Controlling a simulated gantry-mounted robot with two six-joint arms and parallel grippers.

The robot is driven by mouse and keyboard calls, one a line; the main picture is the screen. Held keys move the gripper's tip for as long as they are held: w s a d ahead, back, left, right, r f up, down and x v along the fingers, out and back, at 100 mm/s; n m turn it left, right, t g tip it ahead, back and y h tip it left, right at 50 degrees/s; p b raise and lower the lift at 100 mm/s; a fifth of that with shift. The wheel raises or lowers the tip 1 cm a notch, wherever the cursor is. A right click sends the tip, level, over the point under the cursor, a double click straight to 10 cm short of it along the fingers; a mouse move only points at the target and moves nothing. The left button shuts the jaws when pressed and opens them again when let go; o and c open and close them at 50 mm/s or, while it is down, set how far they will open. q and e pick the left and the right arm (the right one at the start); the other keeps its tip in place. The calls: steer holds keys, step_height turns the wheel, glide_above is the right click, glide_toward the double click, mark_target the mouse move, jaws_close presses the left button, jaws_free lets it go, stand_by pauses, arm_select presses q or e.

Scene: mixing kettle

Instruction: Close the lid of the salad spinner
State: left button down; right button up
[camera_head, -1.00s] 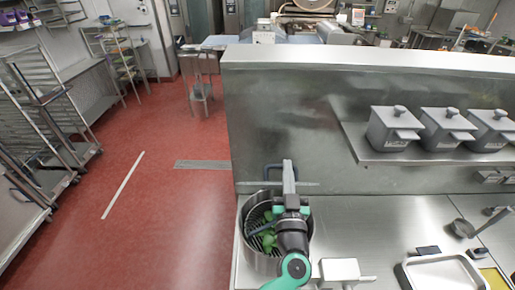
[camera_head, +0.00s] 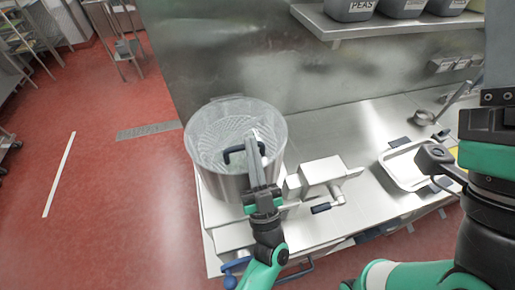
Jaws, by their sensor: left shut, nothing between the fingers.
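The salad spinner (camera_head: 222,182) is a round steel pot at the left end of the steel counter. Its lid (camera_head: 212,133) appears lowered across the top, pale and see-through with a patterned surface; I cannot tell whether it is fully seated. A dark loop handle (camera_head: 233,151) shows on the lid. My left gripper (camera_head: 252,138) is shut and empty, its fingers over the lid beside the handle; I cannot tell whether they touch it. My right gripper (camera_head: 503,45) is large at the right edge, partly cut off, its jaws unclear.
A steel box with a lever (camera_head: 322,171) stands right of the spinner. A metal tray (camera_head: 388,163) and a small round pan (camera_head: 423,117) lie farther right. A steel wall (camera_head: 230,60) and a shelf with grey bins (camera_head: 348,10) stand behind. Open red floor lies left.

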arm_select(q)
steer(key=shift+s+f+b, duration=0.15)
steer(key=shift+f+b, duration=0.3)
steer(key=shift+f, duration=0.4)
steer(key=shift+f, duration=0.15)
step_height(320, 180, up, 5)
steer(key=s+p, duration=0.1)
steer(key=p, duration=0.3)
steer(key=b+v, duration=0.2)
steer(key=v, duration=0.8)
steer(key=shift+w+f+y, duration=0.3)
steer(key=shift+w+f, duration=0.1)
steer(key=shift+d, duration=0.2)
